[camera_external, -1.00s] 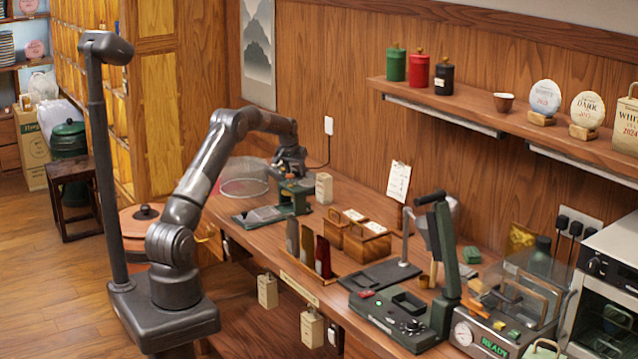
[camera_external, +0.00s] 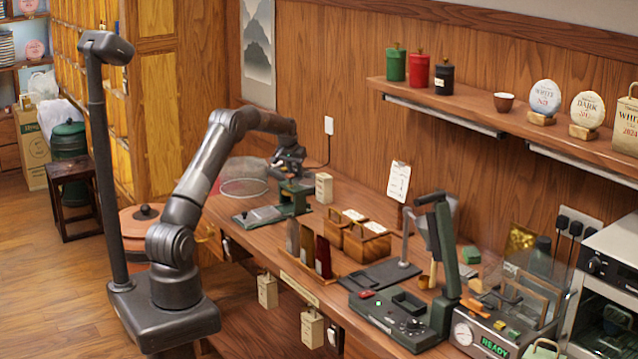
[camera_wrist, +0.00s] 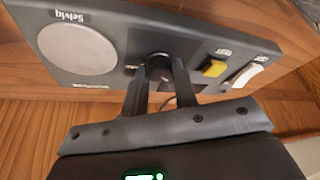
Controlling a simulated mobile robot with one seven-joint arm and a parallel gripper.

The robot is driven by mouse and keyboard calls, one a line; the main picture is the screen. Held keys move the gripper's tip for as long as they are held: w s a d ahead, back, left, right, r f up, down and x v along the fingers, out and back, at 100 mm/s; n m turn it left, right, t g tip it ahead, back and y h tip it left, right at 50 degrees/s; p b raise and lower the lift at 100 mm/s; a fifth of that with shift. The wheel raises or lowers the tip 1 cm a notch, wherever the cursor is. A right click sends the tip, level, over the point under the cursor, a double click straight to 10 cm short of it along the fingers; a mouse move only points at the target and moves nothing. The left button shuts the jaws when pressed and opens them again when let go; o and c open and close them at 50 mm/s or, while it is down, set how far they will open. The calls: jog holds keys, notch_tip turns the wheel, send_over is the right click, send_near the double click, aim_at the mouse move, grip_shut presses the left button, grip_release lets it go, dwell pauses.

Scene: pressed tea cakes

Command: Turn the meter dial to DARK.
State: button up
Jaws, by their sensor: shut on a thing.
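The meter is a dark panel (camera_wrist: 120,30) in the wrist view, with a large pale round disc (camera_wrist: 78,48) at left and the upside-down word "Selviq". Its black round dial (camera_wrist: 158,58) sits between the fingertips of my gripper (camera_wrist: 160,70), which is shut on it. The fingers cover much of the dial, and I cannot read its setting or a DARK mark. In the external view my gripper (camera_external: 289,163) points down at the green meter stand (camera_external: 294,196) at the back left of the counter; the dial is hidden there.
A yellow switch (camera_wrist: 214,67) and a white switch (camera_wrist: 246,75) lie right of the dial. A pale box (camera_external: 324,188) stands close right of the meter. Wooden boxes (camera_external: 367,243) and upright packets (camera_external: 322,257) stand farther right. A mesh dome (camera_external: 244,180) is behind left.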

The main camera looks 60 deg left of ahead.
jog(key=m+h, duration=0.1)
jog(key=m, duration=0.2)
jog(key=shift+a+m+t, duration=0.15)
jog(key=shift+m+t, duration=0.15)
jog(key=m+h, duration=0.2)
jog(key=m, duration=0.2)
jog(key=shift+a+m, duration=0.15)
jog(key=shift+m, duration=0.15)
jog(key=m+h, duration=0.1)
jog(key=m, duration=0.3)
jog(key=shift+a+m+h, duration=0.1)
jog(key=shift+m+h, duration=0.2)
jog(key=shift+h, duration=0.1)
jog(key=shift+w+m+g+h, duration=0.1)
jog(key=shift+m+g+h, duration=0.2)
jog(key=shift+m+g, duration=0.75)
jog(key=shift+m+t, duration=0.25)
jog(key=shift+m, duration=0.7)
jog(key=o, duration=1)
jog(key=shift+n, duration=0.4)
